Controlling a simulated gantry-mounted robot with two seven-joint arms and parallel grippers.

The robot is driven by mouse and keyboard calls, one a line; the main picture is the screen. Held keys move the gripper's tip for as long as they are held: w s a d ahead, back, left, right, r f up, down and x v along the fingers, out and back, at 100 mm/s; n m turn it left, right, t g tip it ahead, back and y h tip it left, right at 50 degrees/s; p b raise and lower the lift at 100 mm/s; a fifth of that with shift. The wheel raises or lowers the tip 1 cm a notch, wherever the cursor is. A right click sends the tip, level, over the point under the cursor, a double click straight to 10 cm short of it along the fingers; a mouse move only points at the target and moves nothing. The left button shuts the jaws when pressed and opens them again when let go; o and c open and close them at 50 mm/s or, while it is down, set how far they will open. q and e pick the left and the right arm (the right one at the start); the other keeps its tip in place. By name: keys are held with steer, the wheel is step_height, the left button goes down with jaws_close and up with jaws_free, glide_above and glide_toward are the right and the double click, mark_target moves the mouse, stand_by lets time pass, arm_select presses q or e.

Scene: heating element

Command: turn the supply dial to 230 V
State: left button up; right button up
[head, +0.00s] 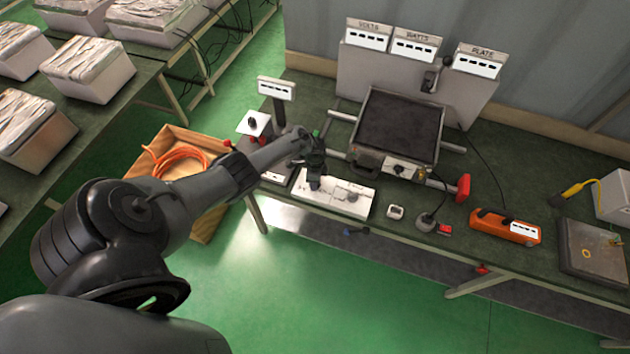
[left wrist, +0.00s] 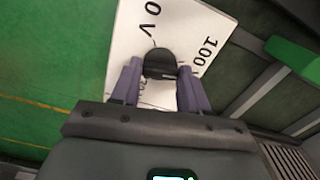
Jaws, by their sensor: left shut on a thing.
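The supply dial is a black round knob (left wrist: 159,63) on a white plate (left wrist: 190,22) printed with "0 V" and "100" in the left wrist view. My left gripper (left wrist: 161,76) has its two purple-grey fingers on either side of the knob and is shut on it. In the head view my left gripper (head: 315,184) points down at the left part of a white panel (head: 335,206) at the bench's front edge. There the gripper hides the knob. The dial's pointer and any 230 mark cannot be made out. My right gripper is not in view.
A dark hot plate (head: 400,125) stands behind, with VOLTS (head: 368,34), WATTS (head: 416,43) and PLATE (head: 480,60) meters above it. Another black knob on a white plate (head: 253,123) is left. An orange device (head: 505,226) lies right. A crate with orange hose (head: 180,160) stands left of the bench.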

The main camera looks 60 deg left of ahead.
arm_select(q)
steer(key=m+b, duration=0.2)
steer(key=m, duration=0.3)
steer(key=shift+f+m, duration=0.15)
steer(key=shift+m, duration=0.15)
steer(key=m+b, duration=0.3)
steer(key=m, duration=0.2)
steer(key=m+b, duration=0.5)
steer(key=m, duration=0.1)
steer(key=shift+w+m, duration=0.1)
steer(key=shift+m, duration=0.3)
steer(key=m+b, duration=0.3)
steer(key=shift+m+b, duration=0.8)
steer(key=shift+m, duration=0.5)
steer(key=o, duration=1.1)
steer(key=shift+c, duration=0.2)
